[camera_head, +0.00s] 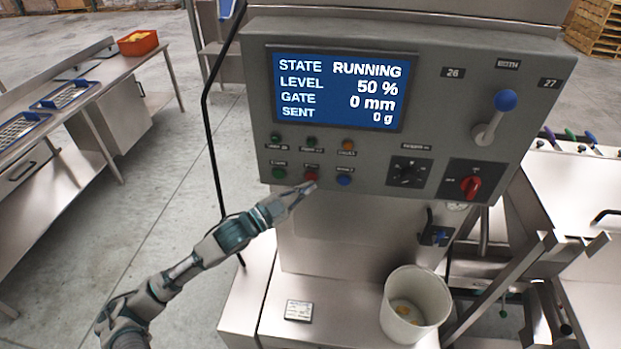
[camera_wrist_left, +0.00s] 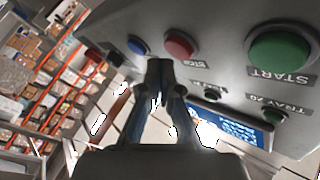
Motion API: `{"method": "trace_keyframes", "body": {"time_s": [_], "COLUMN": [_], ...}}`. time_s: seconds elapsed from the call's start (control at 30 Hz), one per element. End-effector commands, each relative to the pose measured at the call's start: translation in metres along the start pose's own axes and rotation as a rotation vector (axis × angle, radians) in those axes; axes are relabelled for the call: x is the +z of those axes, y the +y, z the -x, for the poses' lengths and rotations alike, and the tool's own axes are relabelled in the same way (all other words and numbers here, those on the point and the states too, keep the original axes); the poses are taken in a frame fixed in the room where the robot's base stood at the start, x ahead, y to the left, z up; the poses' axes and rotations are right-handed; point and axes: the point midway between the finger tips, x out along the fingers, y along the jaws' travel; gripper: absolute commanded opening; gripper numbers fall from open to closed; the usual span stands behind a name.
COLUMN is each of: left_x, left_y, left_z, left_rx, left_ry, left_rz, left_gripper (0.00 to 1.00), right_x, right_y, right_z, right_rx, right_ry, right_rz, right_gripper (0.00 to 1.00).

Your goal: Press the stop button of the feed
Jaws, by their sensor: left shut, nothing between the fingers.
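The red stop button (camera_head: 311,176) sits in the lower row of the grey control panel (camera_head: 450,120), between a green start button (camera_head: 279,173) and a blue button (camera_head: 344,180). My left gripper (camera_head: 308,188) is shut and empty, its tips just below the red button in the head view. In the left wrist view the red button (camera_wrist_left: 179,45) is just beyond the shut fingertips (camera_wrist_left: 160,66); I cannot tell whether they touch. The green start button (camera_wrist_left: 281,50) and the blue button (camera_wrist_left: 137,45) flank it. The screen (camera_head: 340,88) reads STATE RUNNING, LEVEL 50 %, GATE 0 mm, SENT 0 g.
A red rotary switch (camera_head: 470,186), a black knob (camera_head: 408,172) and a blue-topped lever (camera_head: 495,118) are at the panel's right. Several small indicators lie above the buttons. A white bucket (camera_head: 415,304) stands below.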

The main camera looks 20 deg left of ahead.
Motion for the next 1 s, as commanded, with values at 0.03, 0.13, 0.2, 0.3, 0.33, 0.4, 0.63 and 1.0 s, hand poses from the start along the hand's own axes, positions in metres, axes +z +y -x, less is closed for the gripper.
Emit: {"method": "trace_keyframes", "body": {"time_s": [0.03,0.13,0.2,0.3,0.33,0.4,0.63,1.0], "left_x": [0.0,0.0,0.0,0.0001,0.0,0.0,-0.0001,0.0017], "left_y": [0.0,0.0,0.0,0.0,0.0,0.0,-0.0015,-0.0042], "left_z": [0.0,0.0,0.0,0.0,0.0,0.0,-0.0013,-0.0058], "left_rx": [0.0,0.0,0.0,0.0,0.0,0.0,0.0,0.0], "left_ry": [0.0,0.0,0.0,0.0,0.0,0.0,-0.001,0.0], "left_rz": [0.0,0.0,0.0,0.0,0.0,0.0,0.0,0.0], "left_gripper": [0.0,0.0,0.0,0.0,0.0,0.0,0.0,0.0], "right_x": [0.0,0.0,0.0,0.0,0.0,0.0,-0.0005,-0.0017], "right_y": [0.0,0.0,0.0,0.0,0.0,0.0,0.0001,0.0003], "right_z": [0.0,0.0,0.0,0.0,0.0,0.0,0.0025,0.0082], "right_rx": [0.0,0.0,0.0,0.0,0.0,0.0,0.0,0.0], "right_ry": [0.0,0.0,0.0,0.0,0.0,0.0,0.001,0.002], "right_rz": [0.0,0.0,0.0,0.0,0.0,0.0,0.0,0.0], "right_gripper": [0.0,0.0,0.0,0.0,0.0,0.0,0.0,0.0]}}
